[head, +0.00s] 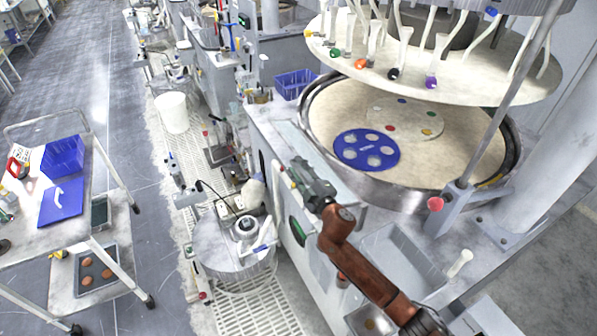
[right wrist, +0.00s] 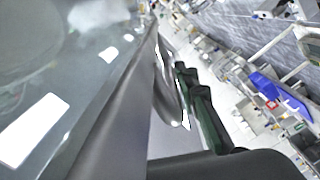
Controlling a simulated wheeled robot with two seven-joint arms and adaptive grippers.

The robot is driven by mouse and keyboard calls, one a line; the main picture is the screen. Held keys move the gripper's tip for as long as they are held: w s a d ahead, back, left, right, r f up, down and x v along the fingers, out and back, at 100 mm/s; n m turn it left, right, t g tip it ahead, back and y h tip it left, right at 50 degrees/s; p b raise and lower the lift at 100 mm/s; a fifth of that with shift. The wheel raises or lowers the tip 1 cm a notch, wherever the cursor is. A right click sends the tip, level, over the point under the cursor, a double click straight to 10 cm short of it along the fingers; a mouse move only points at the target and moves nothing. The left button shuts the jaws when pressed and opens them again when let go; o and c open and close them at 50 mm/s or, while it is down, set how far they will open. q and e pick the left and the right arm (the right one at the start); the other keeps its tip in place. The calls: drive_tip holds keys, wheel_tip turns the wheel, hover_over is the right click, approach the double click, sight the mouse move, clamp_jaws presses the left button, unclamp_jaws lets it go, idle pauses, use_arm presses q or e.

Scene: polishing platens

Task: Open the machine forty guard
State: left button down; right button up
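The polishing machine (head: 318,188) has a wide round basin (head: 345,185) with a pale platen and a blue holed disc (head: 366,150). I cannot clearly pick out a separate guard on it. My right gripper (head: 308,180), dark green, is at the machine's front left edge, close above or beside its rim; contact cannot be told. In the right wrist view its dark fingers (right wrist: 196,103) are beside a grey, shiny curved edge (right wrist: 150,95). A glossy, see-through-looking surface (right wrist: 75,90) fills the left there. Finger spacing is unclear. My left gripper is not in view.
A round upper plate (head: 455,75) with hoses and coloured knobs hangs over the basin. A round drum (head: 235,255) is near the machine front.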

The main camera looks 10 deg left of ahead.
wheel_tip(320, 180, up, 8)
drive_tip(key=shift+r, duration=0.25)
drive_tip(key=shift+p+v, duration=1)
drive_tip(key=shift+v, duration=0.6)
drive_tip(key=shift+p+v, duration=1.4)
drive_tip(key=shift+v, duration=1.5)
